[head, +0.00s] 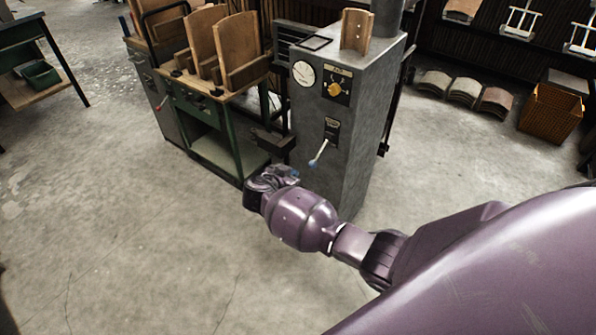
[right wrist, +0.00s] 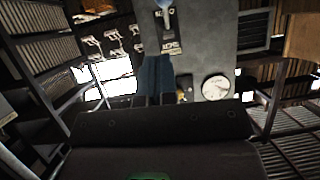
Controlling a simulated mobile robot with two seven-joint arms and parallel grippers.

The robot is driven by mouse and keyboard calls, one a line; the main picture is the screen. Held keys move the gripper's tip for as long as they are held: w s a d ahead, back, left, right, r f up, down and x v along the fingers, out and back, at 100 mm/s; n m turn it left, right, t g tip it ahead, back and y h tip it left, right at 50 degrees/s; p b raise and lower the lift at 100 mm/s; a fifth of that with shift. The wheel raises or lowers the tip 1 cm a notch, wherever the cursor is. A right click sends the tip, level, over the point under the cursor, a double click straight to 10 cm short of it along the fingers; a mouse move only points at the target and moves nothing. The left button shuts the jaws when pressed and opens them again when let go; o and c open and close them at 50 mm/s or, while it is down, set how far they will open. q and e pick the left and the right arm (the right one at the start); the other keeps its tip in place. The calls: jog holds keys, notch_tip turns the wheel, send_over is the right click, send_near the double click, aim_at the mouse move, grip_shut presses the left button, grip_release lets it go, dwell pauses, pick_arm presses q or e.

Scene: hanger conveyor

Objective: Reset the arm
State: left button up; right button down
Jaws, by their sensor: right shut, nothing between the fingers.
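My purple right arm (head: 302,220) comes in from the lower right of the head view and stretches toward the front of a grey machine cabinet (head: 345,185). My right gripper (head: 293,173) is at its far end, beside the cabinet's lower left, with little of its fingers showing. In the right wrist view the blue fingers (right wrist: 155,80) are together and empty. The gauge (right wrist: 215,87) also shows in the right wrist view. My left gripper is out of view.
A green-framed bench (head: 222,130) with wooden chair-like pieces (head: 238,50) stands left of the cabinet. A dark bracket (head: 272,141) juts out near my gripper.

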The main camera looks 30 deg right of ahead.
jog(key=shift+s+a+r, duration=0.1)
jog(key=shift+s+a, duration=0.05)
jog(key=shift+a, duration=0.1)
dwell(0.3)
jog(key=w+a+r+n+t+y, duration=0.35)
jog(key=w+a+n+y, duration=0.2)
jog(key=a+n, duration=0.4)
jog(key=s+a+n+t+y, duration=0.1)
jog(key=s+n+t+y, duration=0.2)
jog(key=s+n+y, duration=0.25)
jog(key=s+d+f, duration=0.2)
jog(key=s, duration=0.8)
jog(key=s+d+f, duration=0.2)
jog(key=s+d, duration=0.1)
jog(key=s, duration=0.7)
jog(key=s+d+f+m+g, duration=0.1)
jog(key=s+d+f, duration=0.1)
jog(key=s, duration=0.8)
jog(key=shift+s+d+f, duration=0.4)
jog(key=shift+d, duration=0.2)
